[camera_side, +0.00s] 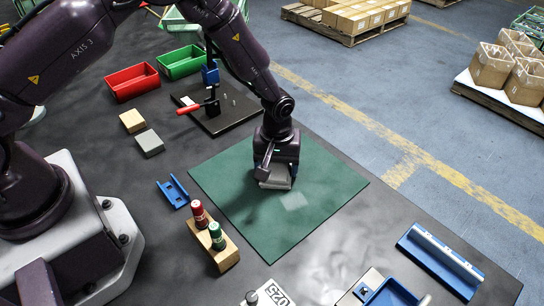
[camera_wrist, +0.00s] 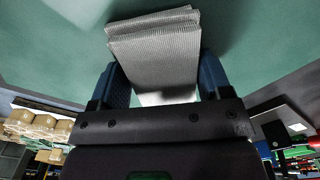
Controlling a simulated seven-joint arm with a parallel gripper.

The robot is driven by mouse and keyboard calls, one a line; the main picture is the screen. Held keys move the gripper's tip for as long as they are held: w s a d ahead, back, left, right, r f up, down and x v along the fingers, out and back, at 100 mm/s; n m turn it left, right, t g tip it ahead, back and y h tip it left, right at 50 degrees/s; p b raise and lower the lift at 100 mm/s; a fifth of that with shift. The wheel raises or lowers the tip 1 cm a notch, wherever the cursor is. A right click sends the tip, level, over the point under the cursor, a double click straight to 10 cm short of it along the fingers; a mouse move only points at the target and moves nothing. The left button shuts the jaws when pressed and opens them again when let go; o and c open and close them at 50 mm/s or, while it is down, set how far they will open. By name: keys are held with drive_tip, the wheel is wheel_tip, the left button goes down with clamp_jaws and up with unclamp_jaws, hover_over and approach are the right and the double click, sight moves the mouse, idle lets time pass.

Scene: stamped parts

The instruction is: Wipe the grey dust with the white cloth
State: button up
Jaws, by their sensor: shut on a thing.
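My gripper (camera_side: 276,176) is over the middle of the green mat (camera_side: 232,165). In the wrist view my gripper (camera_wrist: 166,85) is shut on the white cloth (camera_wrist: 155,50), which looks like a folded, ribbed, light grey-white pad between the blue fingers. The cloth (camera_side: 274,184) also shows under the gripper in the side view, low over the mat; I cannot tell whether it touches. A pale grey dust patch (camera_side: 294,201) lies on the mat just in front and to the right of the cloth.
A wooden block with red and green bottles (camera_side: 222,252) stands by the mat's left front corner. A blue bracket (camera_side: 173,192) lies left of the mat. A black fixture board with a red-handled clamp (camera_side: 222,105) is behind it. Blue rails (camera_side: 438,258) lie at the right front.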

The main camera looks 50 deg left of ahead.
sight(298, 209)
drive_tip(key=shift+s+d, duration=0.5)
drive_tip(key=shift+d, duration=1.25)
drive_tip(key=shift+s+d, duration=0.55)
drive_tip(key=shift+d, duration=1.15)
drive_tip(key=shift+s+d, duration=0.5)
drive_tip(key=shift+d, duration=1.25)
wheel_tip(298, 209, up, 8)
